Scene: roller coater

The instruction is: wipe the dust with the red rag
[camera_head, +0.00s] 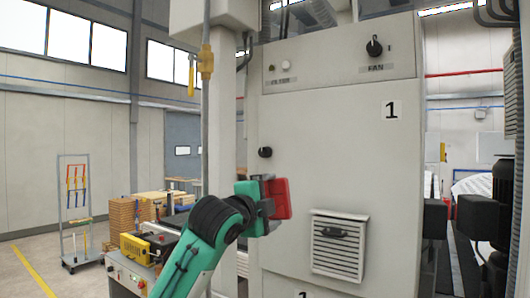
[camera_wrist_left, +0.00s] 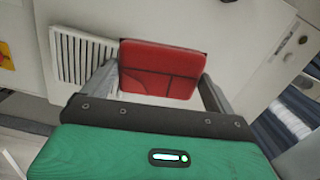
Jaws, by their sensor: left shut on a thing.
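The red rag (camera_head: 281,198) is a flat, block-like red piece. My left gripper (camera_head: 264,204) is shut on it and holds it upright in front of the pale cabinet (camera_head: 385,170). In the left wrist view the rag (camera_wrist_left: 160,68) sits between the two grey fingers of my left gripper (camera_wrist_left: 155,85). I cannot tell if the rag touches the cabinet panel. I cannot make out the dust clearly in either view. My right gripper is not in view.
A louvred vent (camera_head: 338,245) stands out from the cabinet to the right of the rag. Dark machinery (camera_head: 482,215) stands at the right.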

